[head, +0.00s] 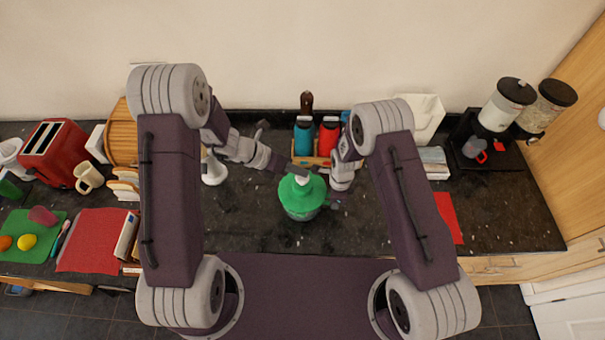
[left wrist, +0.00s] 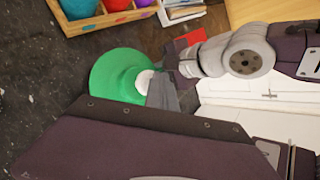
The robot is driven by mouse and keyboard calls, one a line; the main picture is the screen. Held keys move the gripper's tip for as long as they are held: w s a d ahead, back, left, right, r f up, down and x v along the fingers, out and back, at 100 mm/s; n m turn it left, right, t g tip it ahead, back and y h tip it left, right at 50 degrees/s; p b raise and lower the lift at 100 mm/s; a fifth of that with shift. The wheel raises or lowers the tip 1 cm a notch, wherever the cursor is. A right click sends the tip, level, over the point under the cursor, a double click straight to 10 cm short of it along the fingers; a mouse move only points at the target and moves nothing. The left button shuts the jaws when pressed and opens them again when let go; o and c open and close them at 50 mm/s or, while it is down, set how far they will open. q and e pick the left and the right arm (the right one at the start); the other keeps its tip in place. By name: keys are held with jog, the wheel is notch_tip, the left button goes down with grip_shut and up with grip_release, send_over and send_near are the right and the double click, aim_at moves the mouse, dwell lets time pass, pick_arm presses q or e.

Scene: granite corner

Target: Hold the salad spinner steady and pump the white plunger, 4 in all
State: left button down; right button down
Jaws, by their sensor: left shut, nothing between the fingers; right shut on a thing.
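The salad spinner (head: 301,205) stands upright on the dark counter, with a green lid (head: 291,187) and a pale, see-through bowl. Its white plunger (head: 302,180) sits at the lid's centre. My left gripper (head: 301,171) is shut and empty, at the plunger's top; I cannot tell whether it touches. In the left wrist view the lid (left wrist: 112,72) and plunger (left wrist: 144,82) show beside the dark fingers. My right gripper (head: 331,202) is shut on the spinner at its right side; the exact grip is small and partly hidden.
A wooden caddy (head: 312,160) with blue and red containers stands behind the spinner. A white object (head: 213,170) stands to the left. A red cloth (head: 448,217) lies to the right, and a red toaster (head: 55,152) stands far left. The counter in front of the spinner is clear.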

aim_at(299, 177)
pick_arm(q)
jog(key=shift+f, duration=0.9)
dwell(0.5)
jog(key=shift+r, duration=1.95)
jog(key=shift+r, duration=2.5)
notch_tip(299, 177, up, 4)
jog(key=shift+f, duration=0.1)
jog(key=shift+f, duration=0.1)
